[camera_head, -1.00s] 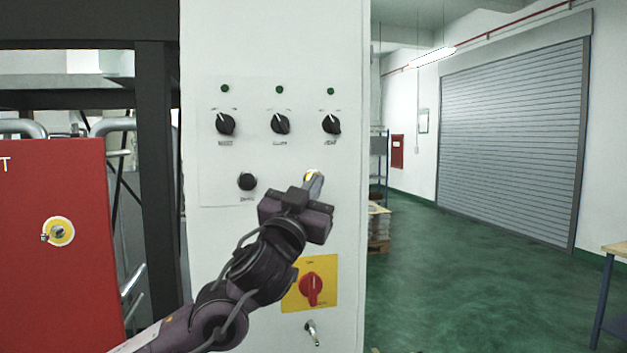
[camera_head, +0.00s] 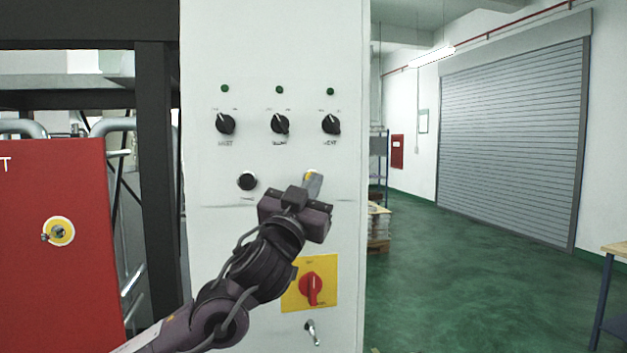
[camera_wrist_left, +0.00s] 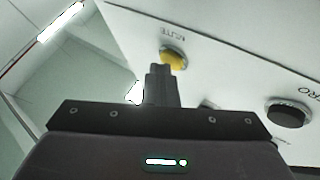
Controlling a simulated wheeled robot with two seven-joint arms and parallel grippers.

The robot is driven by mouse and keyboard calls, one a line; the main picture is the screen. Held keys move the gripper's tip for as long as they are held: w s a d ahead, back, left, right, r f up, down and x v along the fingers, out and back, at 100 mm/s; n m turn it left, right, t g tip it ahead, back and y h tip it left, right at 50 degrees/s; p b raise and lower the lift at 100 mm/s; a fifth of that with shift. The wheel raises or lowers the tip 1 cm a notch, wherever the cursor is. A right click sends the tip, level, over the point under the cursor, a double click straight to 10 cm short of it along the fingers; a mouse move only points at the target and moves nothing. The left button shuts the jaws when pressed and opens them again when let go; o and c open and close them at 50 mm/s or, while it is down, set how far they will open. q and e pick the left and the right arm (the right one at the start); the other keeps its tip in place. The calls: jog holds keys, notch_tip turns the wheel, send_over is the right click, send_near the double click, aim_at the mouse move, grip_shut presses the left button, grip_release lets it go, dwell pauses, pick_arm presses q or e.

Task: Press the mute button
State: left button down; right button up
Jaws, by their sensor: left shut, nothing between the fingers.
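The mute button is a yellow round button in a grey ring on the white control panel. In the left wrist view the mute button (camera_wrist_left: 173,58) shows just beyond the fingertips, with the word MUTE beside it. My left gripper (camera_head: 313,183) is shut and empty, its fingertips in front of the button. In the left wrist view the fingertips (camera_wrist_left: 165,78) overlap the button's lower edge; I cannot tell if they touch it. In the head view only a sliver of yellow shows by the fingertips. My right gripper is not in view.
A black button (camera_head: 247,181) sits left of my gripper. Three black knobs, one of them the middle knob (camera_head: 280,124), are above. A red rotary switch (camera_head: 312,287) on a yellow plate and a key (camera_head: 312,332) are below. Open green floor (camera_head: 450,280) lies to the right.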

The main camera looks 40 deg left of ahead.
pick_arm(q)
jog(key=shift+s+d, duration=0.45)
jog(key=shift+d, duration=0.05)
jog(key=s+d, duration=0.1)
jog(key=d, duration=0.1)
jog(key=s+d+b, duration=0.1)
jog(key=s+d, duration=0.1)
jog(key=shift+s+b, duration=0.1)
jog(key=shift+b, duration=0.2)
jog(key=shift+f, duration=0.15)
dwell(0.8)
